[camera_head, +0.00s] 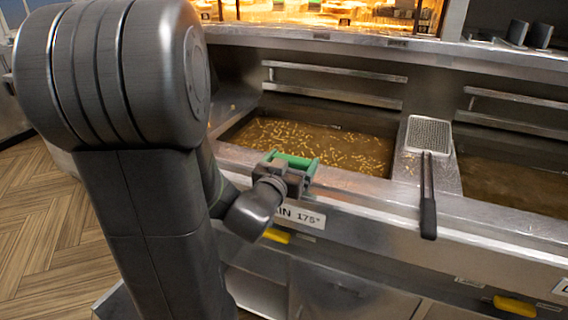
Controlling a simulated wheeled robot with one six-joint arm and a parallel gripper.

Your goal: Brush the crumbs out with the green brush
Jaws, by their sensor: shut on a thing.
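My gripper (283,176) is shut on the green brush (297,160), at the front rim of the left fryer vat. The brush's green part shows just above the jaws; its bristles are hidden or too small to tell. Many yellow crumbs (300,138) are scattered over the brown surface inside the left vat (374,168), behind the brush. A few more specks lie on the metal around it. My arm covers the left part of the view and hides the vat's near left side.
A wire-mesh skimmer (430,134) with a black handle (428,217) lies on the divider between the vats. The right vat (510,186) is brown inside. Metal rails (335,72) run behind the vats. A lit shelf (330,14) is at the back. Wooden floor (45,215) is clear at left.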

